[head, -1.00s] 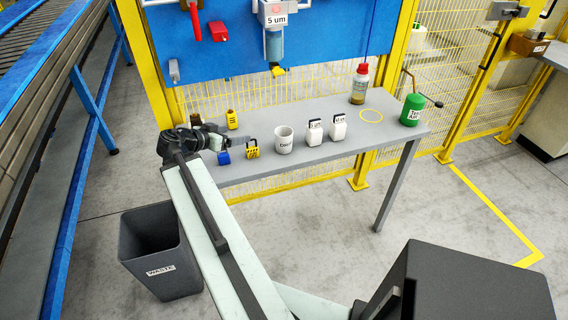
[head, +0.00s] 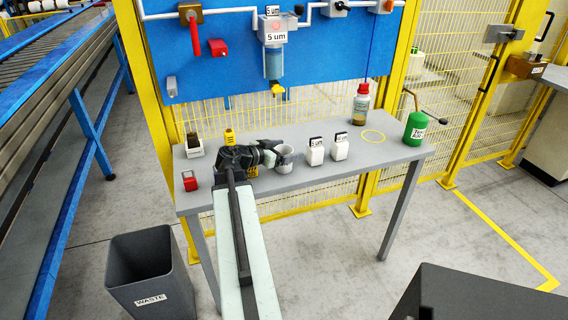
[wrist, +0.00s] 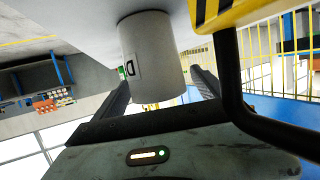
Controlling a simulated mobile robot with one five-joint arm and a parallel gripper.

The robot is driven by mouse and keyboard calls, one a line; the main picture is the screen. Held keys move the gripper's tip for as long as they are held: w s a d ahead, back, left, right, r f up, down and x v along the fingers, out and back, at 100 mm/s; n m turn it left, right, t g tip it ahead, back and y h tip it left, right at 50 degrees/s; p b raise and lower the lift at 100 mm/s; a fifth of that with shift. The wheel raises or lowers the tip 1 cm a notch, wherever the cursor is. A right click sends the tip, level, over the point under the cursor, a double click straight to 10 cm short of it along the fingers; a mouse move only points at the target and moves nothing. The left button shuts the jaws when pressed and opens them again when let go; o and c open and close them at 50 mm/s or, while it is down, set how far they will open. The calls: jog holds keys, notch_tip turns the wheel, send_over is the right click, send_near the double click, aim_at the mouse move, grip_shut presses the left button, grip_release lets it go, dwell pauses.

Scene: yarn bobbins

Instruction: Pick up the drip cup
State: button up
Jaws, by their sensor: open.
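The drip cup (head: 284,163) is a light grey-white cup with dark lettering, standing upright on the grey table. It also shows in the wrist view (wrist: 152,60), with its side between my two fingers. My gripper (head: 274,154) is low over the table, directly left of the cup, with its jaws pointing right at it. In the wrist view my gripper (wrist: 160,92) is open, one finger on each side of the cup. I cannot tell whether either finger touches it.
A yellow-black striped padlock (wrist: 222,12) is close beside my gripper. Two white boxes (head: 316,153) stand right of the cup. A red-capped bottle (head: 361,103) and green canister (head: 414,128) stand right.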

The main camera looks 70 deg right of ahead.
jog(key=shift+x, duration=0.9)
jog(key=shift+a, duration=0.1)
jog(key=c, duration=1.4)
notch_tip(320, 180, up, 10)
jog(key=p, duration=1)
jog(key=shift+r, duration=0.15)
jog(key=shift+c, duration=0.2)
